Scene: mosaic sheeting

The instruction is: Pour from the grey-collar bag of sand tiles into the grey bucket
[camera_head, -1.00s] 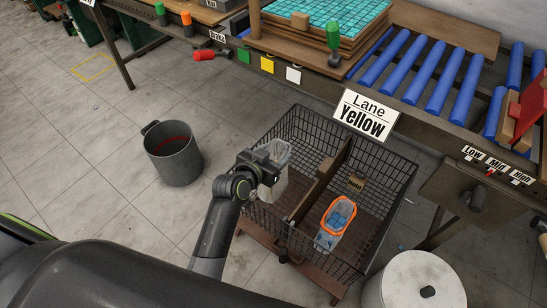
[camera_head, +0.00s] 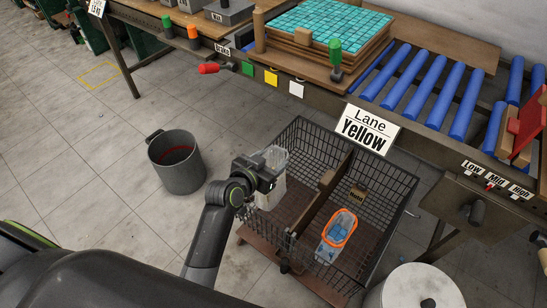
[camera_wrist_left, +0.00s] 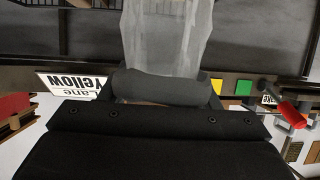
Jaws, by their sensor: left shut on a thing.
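The grey-collar bag (camera_head: 270,195) is translucent with pale contents and stands roughly upright at the left compartment of the wire basket. My left gripper (camera_head: 268,180) is shut on it near its collar, from the left. In the left wrist view the clear bag (camera_wrist_left: 165,40) rises behind the thick grey collar (camera_wrist_left: 165,88), close against the gripper. I cannot tell whether the bag's base touches the basket floor. The grey bucket (camera_head: 186,178) stands on the floor left of the basket, its handle at the upper left and a red line inside. My right gripper is not in view.
The wire basket (camera_head: 398,215) has a wooden divider; an orange-collar bag (camera_head: 338,235) with blue tiles stands in its right compartment. A bench with blue rollers (camera_head: 437,88) and a "Lane Yellow" sign (camera_head: 369,130) runs behind. Floor between bucket and basket is clear.

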